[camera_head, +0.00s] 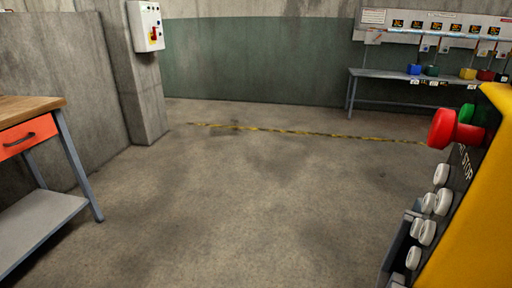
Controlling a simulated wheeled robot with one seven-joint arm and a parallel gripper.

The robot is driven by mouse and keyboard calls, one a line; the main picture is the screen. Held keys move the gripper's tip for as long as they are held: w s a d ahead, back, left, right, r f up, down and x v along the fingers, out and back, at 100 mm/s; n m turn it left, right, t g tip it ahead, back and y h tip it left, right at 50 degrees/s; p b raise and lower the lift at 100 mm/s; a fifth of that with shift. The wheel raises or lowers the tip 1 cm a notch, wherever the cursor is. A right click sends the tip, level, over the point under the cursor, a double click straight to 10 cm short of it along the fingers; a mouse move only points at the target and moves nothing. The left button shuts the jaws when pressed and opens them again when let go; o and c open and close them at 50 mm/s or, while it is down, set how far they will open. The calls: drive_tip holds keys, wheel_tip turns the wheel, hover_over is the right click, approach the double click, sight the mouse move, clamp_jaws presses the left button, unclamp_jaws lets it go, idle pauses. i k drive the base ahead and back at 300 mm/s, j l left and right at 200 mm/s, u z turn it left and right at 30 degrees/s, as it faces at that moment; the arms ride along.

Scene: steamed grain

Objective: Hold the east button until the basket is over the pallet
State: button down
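A yellow control box (471,235) stands close at the right edge, cut off by the frame. Its button face is turned left and seen at a steep angle. A red mushroom button (443,129) sticks out near its top, beside lettering that reads STOP. Several white round buttons (428,232) sit below it. I cannot read which one is east. Dark grey parts (401,248) show at the face's lower left; I cannot tell what they are. I cannot make out my gripper. No basket or pallet is visible.
A workbench (36,104) with an orange drawer stands at the left. A grey switch box (147,26) hangs on a pillar. A shelf (385,75) with coloured padlock-like items is at the back right. A worn yellow line (283,131) crosses the floor. The middle floor is clear.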

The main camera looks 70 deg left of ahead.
sight(427, 207)
drive_tip(key=k+j+u, duration=0.1)
drive_tip(key=j+u, duration=0.25)
drive_tip(key=j, duration=0.15)
drive_tip(key=k+j+u, duration=0.1)
drive_tip(key=j+u, duration=0.25)
drive_tip(key=j, duration=0.15)
drive_tip(key=j+u, duration=0.35)
drive_tip(key=j, duration=0.95)
drive_tip(key=i+u, duration=0.05)
